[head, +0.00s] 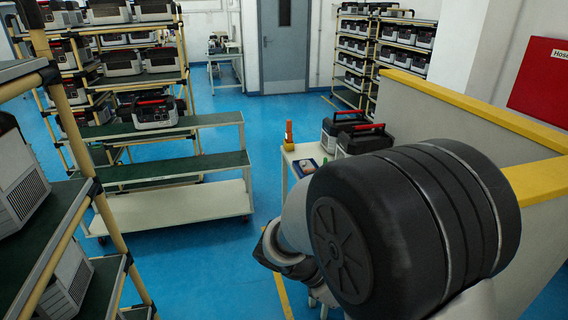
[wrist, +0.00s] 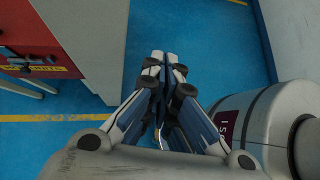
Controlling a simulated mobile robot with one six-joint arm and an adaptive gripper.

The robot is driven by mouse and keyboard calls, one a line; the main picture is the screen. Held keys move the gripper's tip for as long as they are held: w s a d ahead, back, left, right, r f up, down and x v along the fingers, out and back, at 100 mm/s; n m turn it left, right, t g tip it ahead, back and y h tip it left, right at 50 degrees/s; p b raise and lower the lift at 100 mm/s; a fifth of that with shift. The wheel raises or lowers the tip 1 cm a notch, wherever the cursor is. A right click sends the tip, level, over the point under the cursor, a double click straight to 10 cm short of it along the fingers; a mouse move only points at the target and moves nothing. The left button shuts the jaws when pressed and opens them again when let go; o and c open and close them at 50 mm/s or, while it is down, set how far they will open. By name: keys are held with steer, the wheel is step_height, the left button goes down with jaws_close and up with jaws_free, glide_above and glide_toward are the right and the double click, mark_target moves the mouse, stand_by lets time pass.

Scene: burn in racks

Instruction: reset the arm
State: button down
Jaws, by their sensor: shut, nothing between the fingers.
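My gripper (wrist: 167,62) shows in the wrist view, pointing over the blue floor. Its two fingers are closed together with nothing between them. In the head view my arm fills the lower right, with a large dark joint in front, and the fingertips are hidden or too small to make out.
Racks with grey and black units (head: 152,110) stand at the left and back. A green-topped cart (head: 170,204) and a small white table (head: 300,151) stand mid-view. A yellow-topped wall (head: 470,108) borders the right. Blue floor (head: 262,126) is clear between.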

steer(key=s+a+r+m+t+y, duration=0.3)
steer(key=s+r+m+y, duration=0.6)
steer(key=m, duration=1)
steer(key=shift+s+a+r+t+y, duration=0.25)
steer(key=shift+s+r+t, duration=1.05)
steer(key=shift+s, duration=1.7)
steer(key=shift+d+r, duration=0.1)
steer(key=shift+r, duration=0.1)
